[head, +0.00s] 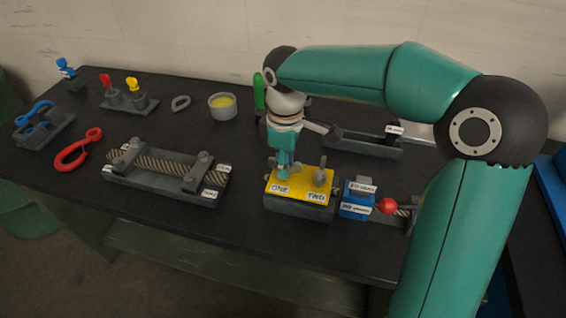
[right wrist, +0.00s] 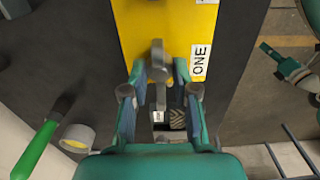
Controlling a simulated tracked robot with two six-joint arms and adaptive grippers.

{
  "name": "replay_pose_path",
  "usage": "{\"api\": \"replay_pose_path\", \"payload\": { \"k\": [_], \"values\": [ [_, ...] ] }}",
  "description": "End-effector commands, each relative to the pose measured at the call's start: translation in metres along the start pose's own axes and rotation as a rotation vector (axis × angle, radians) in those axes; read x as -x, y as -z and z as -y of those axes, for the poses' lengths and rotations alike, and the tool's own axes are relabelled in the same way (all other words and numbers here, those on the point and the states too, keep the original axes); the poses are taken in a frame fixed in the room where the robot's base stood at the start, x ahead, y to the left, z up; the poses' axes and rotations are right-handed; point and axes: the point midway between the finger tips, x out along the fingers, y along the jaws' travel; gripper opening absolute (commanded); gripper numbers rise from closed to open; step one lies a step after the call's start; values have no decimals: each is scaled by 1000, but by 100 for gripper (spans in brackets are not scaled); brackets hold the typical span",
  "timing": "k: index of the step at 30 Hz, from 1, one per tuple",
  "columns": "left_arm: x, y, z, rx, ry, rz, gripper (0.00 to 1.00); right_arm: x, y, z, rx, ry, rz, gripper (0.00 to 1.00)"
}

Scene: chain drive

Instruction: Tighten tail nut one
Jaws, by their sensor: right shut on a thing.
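The yellow-topped block (head: 298,187) stands near the table's front edge, labelled ONE and TWO. My right gripper (head: 284,172) points down over the ONE side. It is shut on tail nut one, which its fingers mostly hide in the head view. In the right wrist view the grey tail nut one (right wrist: 158,68) stands between the fingers of my right gripper (right wrist: 160,92), beside the ONE label (right wrist: 201,60). A second grey nut (head: 320,177) stands free on the TWO side.
A blue labelled block (head: 358,198) and a red ball knob (head: 387,206) sit just right of the yellow-topped block. A rope in a clamped grey fixture (head: 160,185) lies to the left. A green handle (head: 259,92) and a grey tray (head: 362,145) are behind.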

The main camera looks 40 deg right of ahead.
Motion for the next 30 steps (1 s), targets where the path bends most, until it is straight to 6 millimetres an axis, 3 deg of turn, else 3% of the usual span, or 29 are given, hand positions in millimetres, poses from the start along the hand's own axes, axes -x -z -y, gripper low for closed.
{"api": "replay_pose_path", "payload": {
  "k": [2,3,4,17,30],
  "values": [
    [0,0,0,0,0,0,40,0,0,0,-1,0,-1,0],
    [0,0,0,0,0,0,40,0,0,0,0,0,-1,33],
    [0,0,0,0,0,0,40,0,0,0,0,0,-1,35],
    [1,0,0,0,0,0,40,8,0,0,2,-1,-1,35],
    [0,0,0,0,0,0,40,87,1,0,1,-3,-4,35]
  ]
}}
